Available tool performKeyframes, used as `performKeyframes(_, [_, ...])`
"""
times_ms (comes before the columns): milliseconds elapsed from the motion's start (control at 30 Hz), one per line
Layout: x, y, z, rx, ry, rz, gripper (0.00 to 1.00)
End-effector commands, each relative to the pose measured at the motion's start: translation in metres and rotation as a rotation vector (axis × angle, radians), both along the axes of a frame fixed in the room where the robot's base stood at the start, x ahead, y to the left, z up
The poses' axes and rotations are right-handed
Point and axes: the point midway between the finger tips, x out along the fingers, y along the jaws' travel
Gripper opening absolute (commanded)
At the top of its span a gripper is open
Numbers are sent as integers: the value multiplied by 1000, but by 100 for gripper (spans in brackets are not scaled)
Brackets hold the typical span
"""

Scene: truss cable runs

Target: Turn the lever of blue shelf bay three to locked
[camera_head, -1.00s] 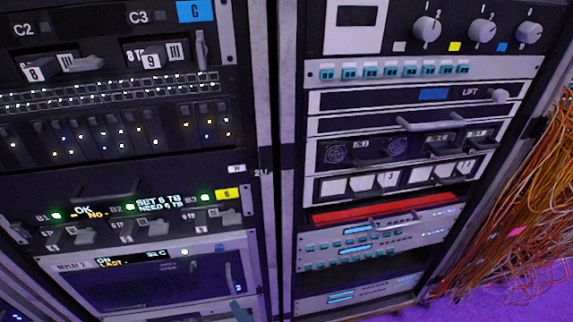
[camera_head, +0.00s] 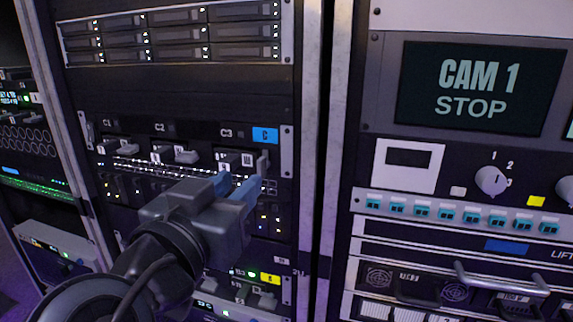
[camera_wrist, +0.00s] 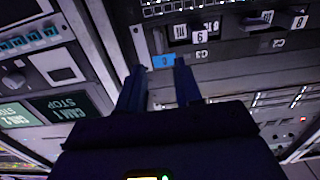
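The blue shelf carries a blue C label (camera_head: 265,136) at its right end. Bay C3 (camera_head: 228,157) is its rightmost bay, with white tags. A grey lever (camera_head: 262,166) stands upright at the bay's right side. My gripper (camera_head: 239,180) is in front of the bay's lower part, with its blue fingers pointing at the shelf just left of and below the lever. The fingers are apart with nothing seen between them. In the wrist view, the blue label (camera_wrist: 164,62) shows beyond the fingertips, upside down. I cannot tell whether a finger touches the lever.
Bays C1 and C2 (camera_head: 174,154) with similar handles lie to the left. A shelf with a yellow label (camera_head: 270,278) is below. A pale rack post (camera_head: 311,150) stands right of the shelf, then another rack with a CAM 1 screen (camera_head: 478,88) and knobs.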

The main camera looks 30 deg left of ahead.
Motion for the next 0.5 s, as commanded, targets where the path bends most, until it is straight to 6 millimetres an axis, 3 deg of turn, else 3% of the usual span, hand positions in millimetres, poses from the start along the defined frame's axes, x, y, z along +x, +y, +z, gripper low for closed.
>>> performKeyframes(500, [67,15,1,0,0,0,34])
